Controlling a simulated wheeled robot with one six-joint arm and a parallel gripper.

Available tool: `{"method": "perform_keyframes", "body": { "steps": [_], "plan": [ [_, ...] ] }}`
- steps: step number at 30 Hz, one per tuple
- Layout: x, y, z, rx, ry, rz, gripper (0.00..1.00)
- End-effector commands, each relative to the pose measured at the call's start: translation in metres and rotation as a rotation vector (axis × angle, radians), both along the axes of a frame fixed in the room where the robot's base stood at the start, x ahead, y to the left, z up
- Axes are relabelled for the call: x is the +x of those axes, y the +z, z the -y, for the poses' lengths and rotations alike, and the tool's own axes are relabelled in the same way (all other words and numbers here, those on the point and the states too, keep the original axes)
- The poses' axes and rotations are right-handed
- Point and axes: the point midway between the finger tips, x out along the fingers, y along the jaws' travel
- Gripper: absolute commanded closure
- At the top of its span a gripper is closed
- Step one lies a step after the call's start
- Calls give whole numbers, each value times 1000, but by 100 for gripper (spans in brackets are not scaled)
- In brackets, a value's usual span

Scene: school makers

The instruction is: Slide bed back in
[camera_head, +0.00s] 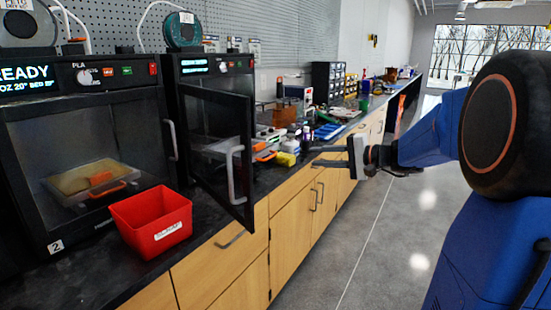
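Two dark enclosed printers stand on the counter. The right printer (215,66) has its glass door (215,125) swung open toward the aisle, with a pale handle (235,175). A greyish bed-like shape (217,148) shows dimly through that glass; how far out it sits I cannot tell. An orange part (265,155) shows just right of the door edge; I cannot tell whether it belongs to the bed. The left printer (85,75) is closed, with a yellowish bed (80,177) and orange handles inside. My gripper (314,156) is right of the open door, fingers apart, seemingly empty.
A red labelled bin (150,222) stands before the left printer. Small bottles, a yellow item (285,159) and blue trays (328,132) crowd the black counter beyond the open door. Wooden cabinets (290,215) are below. The grey floor (390,240) in the aisle is clear.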

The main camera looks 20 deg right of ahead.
Motion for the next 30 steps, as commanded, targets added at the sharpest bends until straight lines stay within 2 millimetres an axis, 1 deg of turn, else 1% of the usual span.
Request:
{"method": "perform_keyframes", "body": {
  "steps": [8, 30],
  "plan": [
    [23, -8, -23, 0, 6, -2, 74],
    [109, -32, -99, -1, 5, -2, 74]
  ]
}}
